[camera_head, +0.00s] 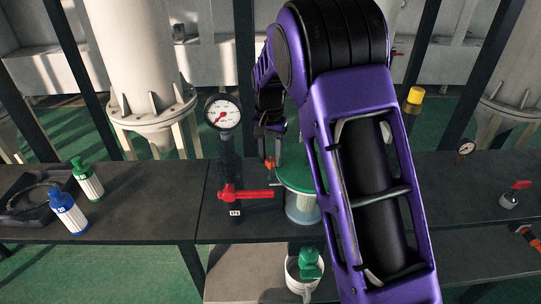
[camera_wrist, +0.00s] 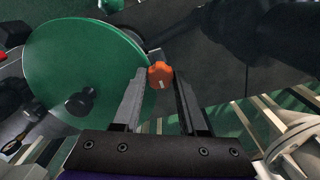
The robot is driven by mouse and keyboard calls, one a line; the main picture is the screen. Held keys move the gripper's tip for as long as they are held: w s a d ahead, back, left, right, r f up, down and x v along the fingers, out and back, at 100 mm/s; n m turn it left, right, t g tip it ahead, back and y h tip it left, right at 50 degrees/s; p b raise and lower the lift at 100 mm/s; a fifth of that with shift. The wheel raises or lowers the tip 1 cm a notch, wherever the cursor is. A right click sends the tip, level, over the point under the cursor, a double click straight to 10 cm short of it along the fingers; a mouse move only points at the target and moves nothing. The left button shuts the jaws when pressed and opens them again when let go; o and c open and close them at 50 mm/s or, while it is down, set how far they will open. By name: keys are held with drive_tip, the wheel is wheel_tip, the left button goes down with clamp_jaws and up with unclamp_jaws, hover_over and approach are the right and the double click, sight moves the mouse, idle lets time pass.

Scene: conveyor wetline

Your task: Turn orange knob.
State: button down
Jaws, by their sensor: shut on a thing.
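The orange knob (camera_wrist: 160,74) sits between the fingertips of my gripper (camera_wrist: 160,82) in the wrist view, beside the edge of a round green lid (camera_wrist: 70,62). My gripper is shut on the knob, with a finger on each side of it. In the head view the knob (camera_head: 270,163) shows as a small orange spot at the left edge of the green lid (camera_head: 297,174), just below my gripper (camera_head: 270,140). My purple arm hides part of the lid and what lies behind it.
A gauge (camera_head: 223,112) on a dark pipe and a red valve handle (camera_head: 245,192) stand left of the lid. A blue bottle (camera_head: 68,212) and a green bottle (camera_head: 88,180) stand on the bench's left. A white bucket (camera_head: 304,270) is below. Bare bench (camera_head: 140,205) lies between.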

sight(270, 159)
idle(0.3)
drive_tip(key=shift+c, duration=2.2)
unclamp_jaws()
drive_tip(key=shift+r, duration=0.15)
wheel_tip(270, 159, up, 17)
drive_tip(key=shift+a, duration=0.15)
